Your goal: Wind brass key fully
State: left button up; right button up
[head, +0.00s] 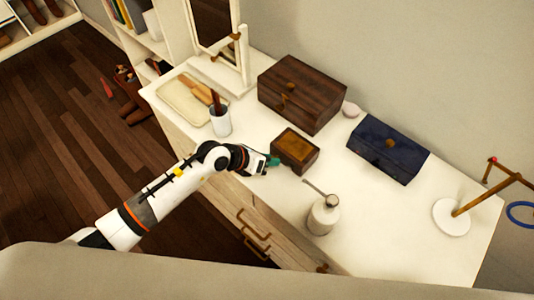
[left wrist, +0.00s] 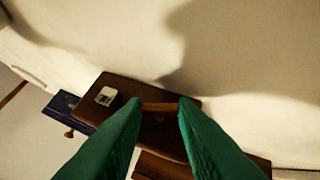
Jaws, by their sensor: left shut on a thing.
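The small brown wooden box (head: 295,150) with a lighter lid panel sits on the white dresser top. My left gripper (head: 272,162) is at the box's left side, its green fingertips close to the wall of the box. In the left wrist view the green fingers are shut on a small brass bar, which looks like the key (left wrist: 160,106). The gripper hides the key in the head view. How far the key is turned cannot be told. My right gripper is not in view.
A larger dark wooden box (head: 302,92) and a dark blue box (head: 388,149) stand behind. A brass stand (head: 452,217) is far right. The dresser's front edge lies under my arm.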

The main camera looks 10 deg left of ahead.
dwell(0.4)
pick_arm(q)
jog(key=o, duration=0.7)
jog(key=b+v, duration=0.1)
jog(key=v, duration=1.1)
jog(key=shift+b, duration=0.35)
jog(key=shift+d, duration=0.1)
